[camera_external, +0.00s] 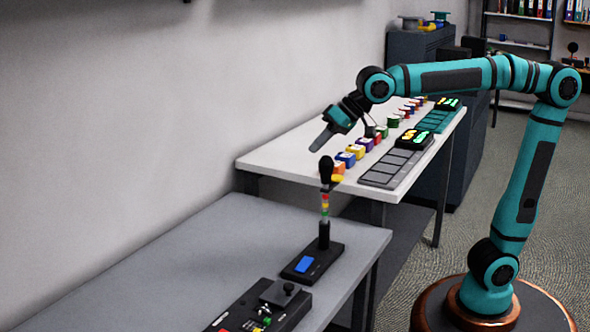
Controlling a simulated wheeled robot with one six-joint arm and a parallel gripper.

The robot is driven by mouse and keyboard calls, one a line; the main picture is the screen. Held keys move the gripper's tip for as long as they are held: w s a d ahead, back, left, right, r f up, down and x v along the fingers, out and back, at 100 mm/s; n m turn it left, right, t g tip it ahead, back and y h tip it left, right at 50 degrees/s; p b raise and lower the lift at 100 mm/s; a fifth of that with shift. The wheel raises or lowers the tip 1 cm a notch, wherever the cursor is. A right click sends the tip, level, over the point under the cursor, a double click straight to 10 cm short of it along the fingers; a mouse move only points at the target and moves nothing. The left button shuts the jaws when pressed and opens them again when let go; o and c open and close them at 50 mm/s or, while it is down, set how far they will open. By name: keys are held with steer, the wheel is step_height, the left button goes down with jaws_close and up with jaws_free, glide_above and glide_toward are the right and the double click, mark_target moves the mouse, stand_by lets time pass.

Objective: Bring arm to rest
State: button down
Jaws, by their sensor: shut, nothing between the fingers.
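My teal and black arm reaches left from its round base at the lower right, with the forearm roughly level over the white table (262,158). My gripper (318,142) points down and to the left above that table's near left part. Its fingers appear closed together and nothing is held. It is above and behind the black knob of an upright stick device (325,207), and looks apart from it.
Several coloured blocks (345,158) stand in a row on the white table, beside grey (383,178) and teal (433,121) slotted trays with lit displays. A grey table (205,222) in front carries a black control box (248,315). Shelves stand at the back right.

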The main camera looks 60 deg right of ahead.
steer(key=s+d+r+t+h, duration=0.1)
steer(key=s+d, duration=0.4)
steer(key=d, duration=0.6)
steer(key=s+d+r+t+h, duration=0.2)
steer(key=s+d+t, duration=0.3)
steer(key=d, duration=0.6)
steer(key=s+d+r+t+h, duration=0.1)
steer(key=s+d+t, duration=0.3)
steer(key=d, duration=0.7)
steer(key=shift+s+r+h, duration=0.3)
steer(key=shift+s+r, duration=0.55)
steer(key=shift+s, duration=0.2)
